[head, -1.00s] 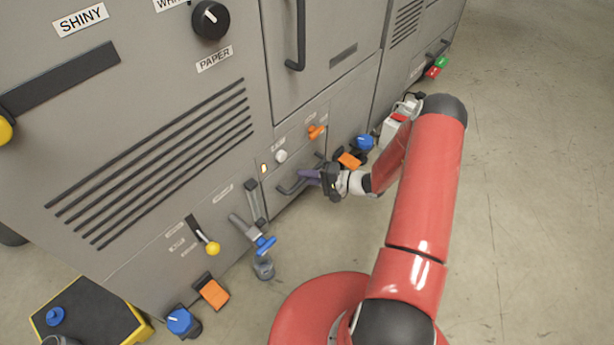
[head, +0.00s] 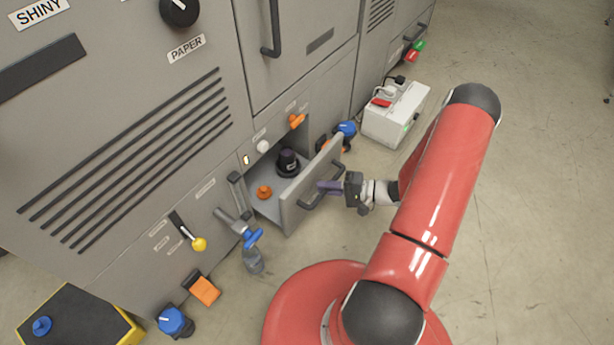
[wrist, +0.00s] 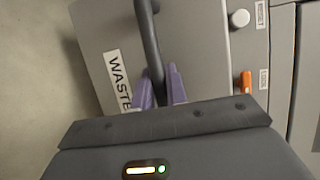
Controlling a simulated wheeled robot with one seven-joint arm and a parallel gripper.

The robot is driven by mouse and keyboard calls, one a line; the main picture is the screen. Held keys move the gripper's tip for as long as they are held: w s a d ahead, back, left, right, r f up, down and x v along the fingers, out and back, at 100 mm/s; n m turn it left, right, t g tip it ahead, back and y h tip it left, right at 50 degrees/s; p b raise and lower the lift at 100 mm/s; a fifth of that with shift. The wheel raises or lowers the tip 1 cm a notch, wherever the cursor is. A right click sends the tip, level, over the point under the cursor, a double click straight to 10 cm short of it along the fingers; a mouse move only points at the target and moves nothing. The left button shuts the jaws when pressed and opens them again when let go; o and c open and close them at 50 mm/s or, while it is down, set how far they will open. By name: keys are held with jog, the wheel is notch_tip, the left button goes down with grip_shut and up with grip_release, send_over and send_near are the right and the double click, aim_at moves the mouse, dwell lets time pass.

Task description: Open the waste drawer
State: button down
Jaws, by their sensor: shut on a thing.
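The waste drawer (head: 290,208) is pulled out from the grey machine in the head view. Its front carries a dark bar handle (head: 322,187). My gripper (head: 330,187), with purple fingers, is shut on that handle. In the wrist view the fingers (wrist: 160,88) sit on either side of the dark handle (wrist: 150,45), and a "WASTE" label (wrist: 118,80) shows on the drawer front (wrist: 195,50). Inside the drawer are a black capped object (head: 288,163) and an orange knob-like piece (head: 264,192).
A white knob (head: 263,147) and an orange lever (head: 296,121) are on the panel above the drawer. A white box (head: 395,112) stands on the floor behind my arm. The floor at right is clear.

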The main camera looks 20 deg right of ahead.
jog(key=s+d+b, duration=0.1)
jog(key=s+d, duration=0.6)
jog(key=s, duration=0.3)
jog(key=shift+s+d, duration=0.2)
jog(key=shift+d, duration=0.15)
jog(key=c, duration=1.4)
grip_release()
jog(key=v, duration=0.7)
jog(key=shift+s+d, duration=0.15)
jog(key=shift+d, duration=0.15)
jog(key=shift+r, duration=0.1)
